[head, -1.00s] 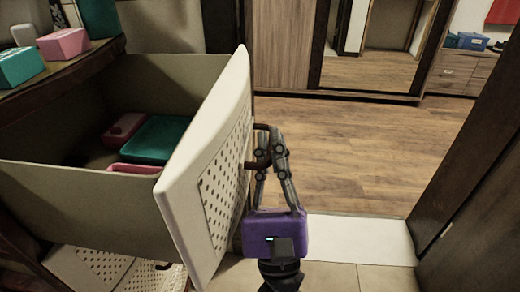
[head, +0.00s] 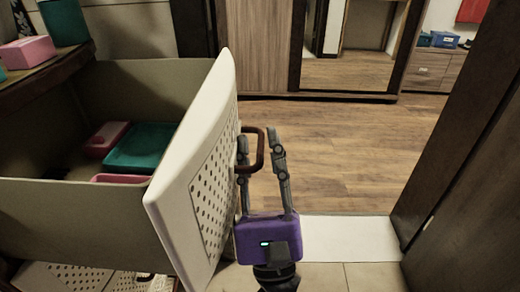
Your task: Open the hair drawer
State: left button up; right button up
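The drawer (head: 75,210) is pulled far out at the left, its inside showing. Its white front panel (head: 195,170) has a perforated pattern and faces right. A brown loop handle (head: 262,150) sticks out from that front. My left gripper (head: 260,145), with a purple body, is at the handle. Its two fingers stand apart, one near the panel and one just right of the handle, so it is open around the handle. Whether a finger touches the handle is unclear. My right gripper is not in view.
Inside the drawer lie a teal box (head: 140,147) and pinkish-red boxes (head: 105,139). A countertop (head: 45,78) with a pink box (head: 27,50) is above left. Another perforated front (head: 65,277) is below. A dark door (head: 465,180) stands right; wooden floor (head: 350,150) is clear ahead.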

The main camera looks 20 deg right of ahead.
pick_arm(q)
jog(key=d+v, duration=0.1)
jog(key=v, duration=1.1)
jog(key=shift+a, duration=0.5)
